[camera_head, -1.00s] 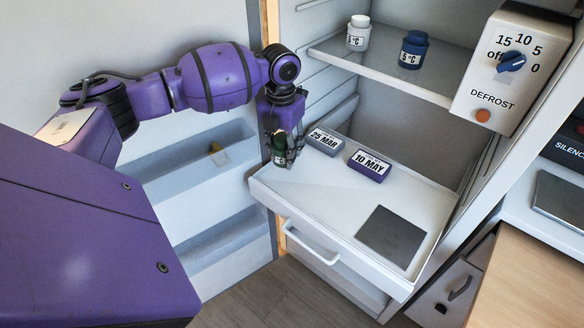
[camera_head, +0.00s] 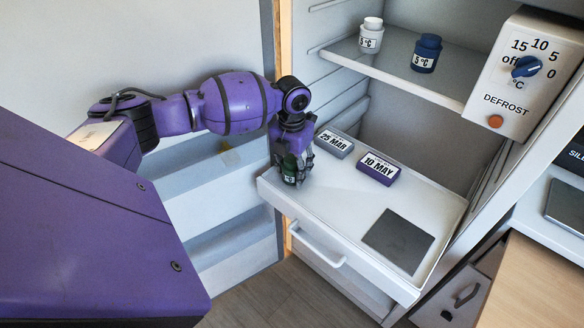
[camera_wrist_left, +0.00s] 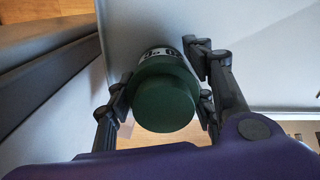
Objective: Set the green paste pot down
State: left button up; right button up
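The green paste pot (camera_head: 289,170) is dark green with a white label and is upright at the left end of the pulled-out white drawer tray (camera_head: 335,205). My left gripper (camera_head: 293,166) points down with its fingers around the pot. In the left wrist view the round green lid (camera_wrist_left: 165,98) sits between the dark fingers (camera_wrist_left: 163,100), which appear closed on its sides. The pot's base is at or just above the tray; the exact contact is hard to tell. My right gripper is out of view.
A grey block marked 25 MAR (camera_head: 334,142) and a purple block marked 10 MAY (camera_head: 374,169) lie on the tray behind the pot. A dark grey square (camera_head: 398,240) lies at the tray's right. White (camera_head: 371,36) and blue (camera_head: 426,53) pots stand on the shelf above.

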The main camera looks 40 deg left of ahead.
pick_arm(q)
jog(key=shift+o, duration=0.7)
notch_tip(320, 180, up, 12)
jog(key=shift+r, duration=0.2)
jog(key=shift+d, duration=0.1)
dwell(0.3)
